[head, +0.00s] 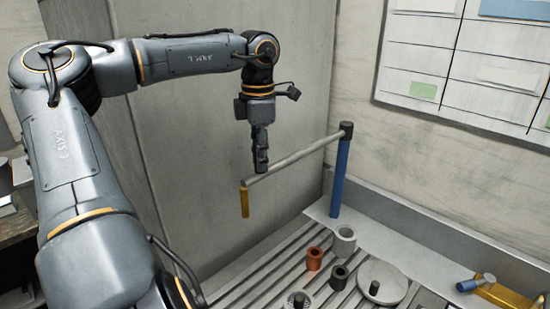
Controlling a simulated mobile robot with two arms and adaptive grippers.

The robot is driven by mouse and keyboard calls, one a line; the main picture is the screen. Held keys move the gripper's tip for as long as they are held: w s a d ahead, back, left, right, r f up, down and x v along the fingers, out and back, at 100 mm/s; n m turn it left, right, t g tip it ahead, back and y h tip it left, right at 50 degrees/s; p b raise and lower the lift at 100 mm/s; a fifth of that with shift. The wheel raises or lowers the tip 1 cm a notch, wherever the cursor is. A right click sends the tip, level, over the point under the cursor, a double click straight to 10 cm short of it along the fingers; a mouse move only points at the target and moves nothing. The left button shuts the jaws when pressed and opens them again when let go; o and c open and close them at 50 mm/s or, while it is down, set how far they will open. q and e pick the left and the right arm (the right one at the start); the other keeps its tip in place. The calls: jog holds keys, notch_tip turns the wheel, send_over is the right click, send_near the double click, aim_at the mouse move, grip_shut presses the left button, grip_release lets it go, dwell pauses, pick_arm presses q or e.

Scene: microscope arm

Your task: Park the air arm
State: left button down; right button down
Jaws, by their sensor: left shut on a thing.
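The air arm is a grey bar (300,157) reaching out to the left from the top of a blue post (340,178). A dark joint joins bar and post. A yellow piece (244,201) hangs down from the bar's free end. My left gripper (261,168) points down and is shut on the bar near that free end. Its fingers hide a short part of the bar. My right gripper is not in view.
Below is a slotted metal table (290,258). On it stand an orange-brown cup (314,259), a grey ring (344,241), a black cup (339,278) and a round disc (395,285). A blue-handled piece on a yellow block (497,293) is at right. Walls stand behind.

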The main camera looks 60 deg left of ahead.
pick_arm(q)
jog(key=shift+a+r, duration=0.15)
jog(key=c, duration=1.2)
grip_release()
jog(key=shift+o, duration=0.5)
jog(key=shift+a, duration=0.3)
notch_tip(320, 180, up, 12)
jog(key=shift+s+f, duration=0.1)
jog(key=shift+f, duration=0.05)
